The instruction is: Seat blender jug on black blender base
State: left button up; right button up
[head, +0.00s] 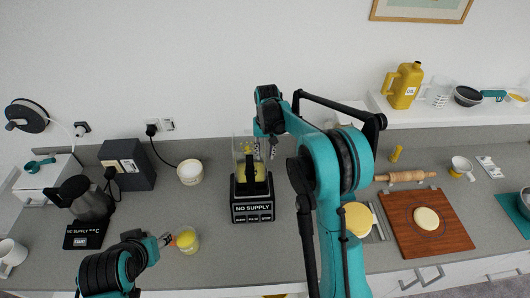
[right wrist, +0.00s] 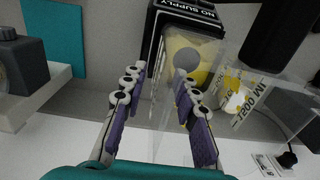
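The black blender base (head: 252,211) stands on the counter mid-picture, with a "NO SUPPLY" display. The clear blender jug (head: 241,148) with yellow pieces inside appears upright over it; whether it is fully seated I cannot tell. In the right wrist view the jug (right wrist: 208,42) lies just beyond the fingers, against the base (right wrist: 183,14). My right gripper (head: 272,148) is at the jug's upper right; in the right wrist view its fingers (right wrist: 160,88) are apart, with clear jug wall seen between them. My left gripper (head: 168,240) is low at left, beside a glass with yellow contents (head: 188,250); its opening is unclear.
A kettle (head: 88,200), a black box (head: 127,160) and a white tub (head: 190,173) stand left of the blender. A wooden board (head: 440,236) with dough, a rolling pin (head: 403,177) and a mug (head: 460,167) are at right. Bare counter surrounds the base's left side.

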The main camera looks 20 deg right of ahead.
notch_tip(320, 180, up, 12)
jog(key=shift+d, duration=0.15)
dwell(0.3)
jog(key=shift+s, duration=0.1)
dwell(0.3)
